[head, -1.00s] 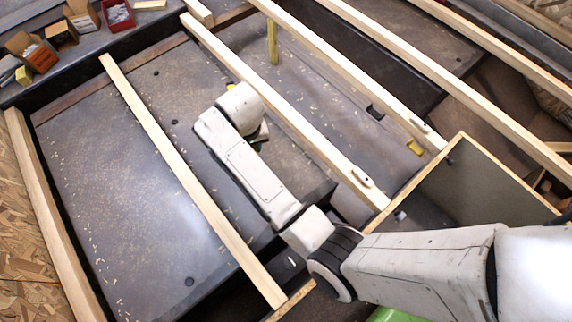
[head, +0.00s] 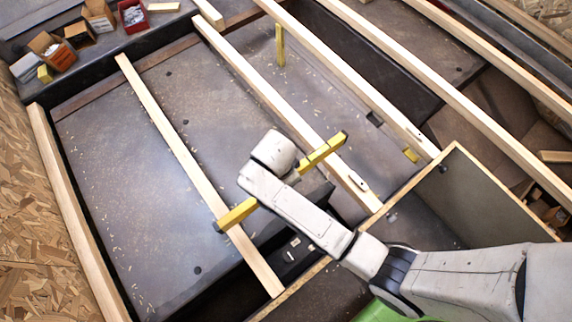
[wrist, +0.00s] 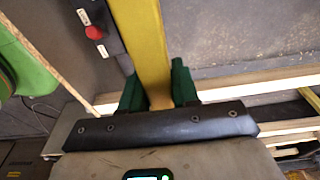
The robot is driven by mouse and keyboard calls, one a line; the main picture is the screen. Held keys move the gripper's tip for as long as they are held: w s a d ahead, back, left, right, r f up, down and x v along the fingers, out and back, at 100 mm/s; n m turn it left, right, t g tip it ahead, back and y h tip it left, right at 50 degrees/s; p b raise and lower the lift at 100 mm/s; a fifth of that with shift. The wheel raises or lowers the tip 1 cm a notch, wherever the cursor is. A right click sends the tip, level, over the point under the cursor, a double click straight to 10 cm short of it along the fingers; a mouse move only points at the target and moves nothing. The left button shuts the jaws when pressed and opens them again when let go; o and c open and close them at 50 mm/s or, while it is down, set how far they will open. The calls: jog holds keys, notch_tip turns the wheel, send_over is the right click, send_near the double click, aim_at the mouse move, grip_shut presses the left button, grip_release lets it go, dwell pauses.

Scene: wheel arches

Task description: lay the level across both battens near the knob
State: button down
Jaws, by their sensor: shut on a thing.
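The level is a yellow bar with dark ends; its left part (head: 238,214) and right part show either side of my arm in the head view. It spans the left batten (head: 180,150) and the middle batten (head: 265,90); I cannot tell whether it touches them. My gripper (wrist: 157,92) has green fingers shut on the level (wrist: 140,35) in the wrist view; my arm hides the fingers in the head view. A red knob (wrist: 94,32) sits on a dark panel between white labels, left of the level in the wrist view.
More battens (head: 350,75) run parallel on the right. An open-topped compartment (head: 440,200) with a wooden rim lies near my arm. Small boxes (head: 50,50) and a red bin (head: 132,15) stand at the far left. Dark recesses lie between battens.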

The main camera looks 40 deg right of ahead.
notch_tip(320, 180, down, 8)
jog(key=b, duration=0.7)
jog(key=shift+f, duration=0.2)
dwell(1.0)
jog(key=c, duration=0.8)
grip_release()
jog(key=shift+o, duration=0.2)
jog(key=r+p, duration=0.1)
jog(key=r, duration=0.2)
jog(key=a+r+p, duration=0.1)
jog(key=r, duration=0.3)
jog(key=r+p, duration=0.1)
jog(key=r, duration=0.2)
jog(key=shift+a+r+p, duration=0.3)
jog(key=shift+a+p, duration=0.05)
